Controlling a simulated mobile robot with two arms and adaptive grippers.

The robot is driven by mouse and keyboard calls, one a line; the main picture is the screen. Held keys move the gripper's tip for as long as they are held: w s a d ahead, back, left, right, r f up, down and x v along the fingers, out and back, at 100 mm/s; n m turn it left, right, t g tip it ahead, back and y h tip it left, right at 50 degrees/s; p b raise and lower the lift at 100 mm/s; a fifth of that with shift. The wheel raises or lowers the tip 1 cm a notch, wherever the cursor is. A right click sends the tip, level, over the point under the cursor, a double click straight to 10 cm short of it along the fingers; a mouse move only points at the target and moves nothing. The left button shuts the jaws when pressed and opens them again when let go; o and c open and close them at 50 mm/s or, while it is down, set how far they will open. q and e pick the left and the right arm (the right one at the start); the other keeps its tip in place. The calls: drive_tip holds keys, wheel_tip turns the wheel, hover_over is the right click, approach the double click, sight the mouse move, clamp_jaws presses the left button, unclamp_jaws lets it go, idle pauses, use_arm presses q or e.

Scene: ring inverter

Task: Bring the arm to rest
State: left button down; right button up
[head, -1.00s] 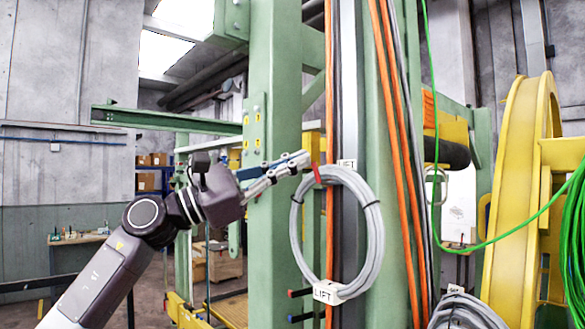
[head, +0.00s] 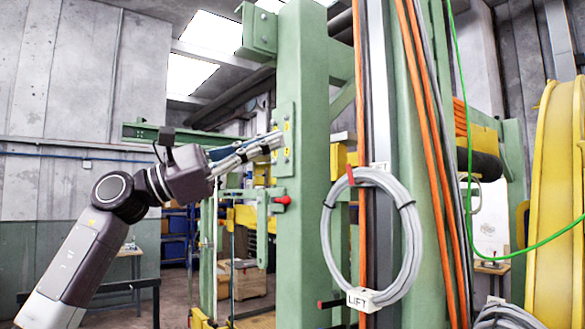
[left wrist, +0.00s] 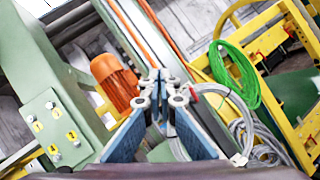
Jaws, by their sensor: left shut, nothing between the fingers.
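My left gripper (head: 276,143) is shut and empty, its long fingers pointing right in front of the green post. In the left wrist view its fingertips (left wrist: 161,84) are together, with blue pads below. A grey cable coil (head: 415,240) with a LIFT tag (head: 363,299) hangs upright from a red-tipped peg (head: 351,176), to the right of the gripper and apart from it. Grey cable also shows in the left wrist view (left wrist: 240,132). My right gripper is in neither view.
The green post (head: 310,90) stands close behind my fingertips. Orange cables (head: 415,100) run down to its right. A yellow reel (head: 555,190) stands at far right. The left wrist view shows an orange motor (left wrist: 114,80) and a green cable coil (left wrist: 236,75).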

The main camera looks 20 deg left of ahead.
use_arm(q)
drive_tip(key=shift+s+a+r, duration=0.1)
drive_tip(key=shift+a+r, duration=0.1)
drive_tip(key=shift+a, duration=0.25)
drive_tip(key=shift+s+a+r, duration=0.1)
drive_tip(key=shift+a+r, duration=0.1)
drive_tip(key=shift+a, duration=0.2)
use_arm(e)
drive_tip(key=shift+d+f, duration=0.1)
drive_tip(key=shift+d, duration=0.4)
use_arm(q)
drive_tip(key=shift+d, duration=0.15)
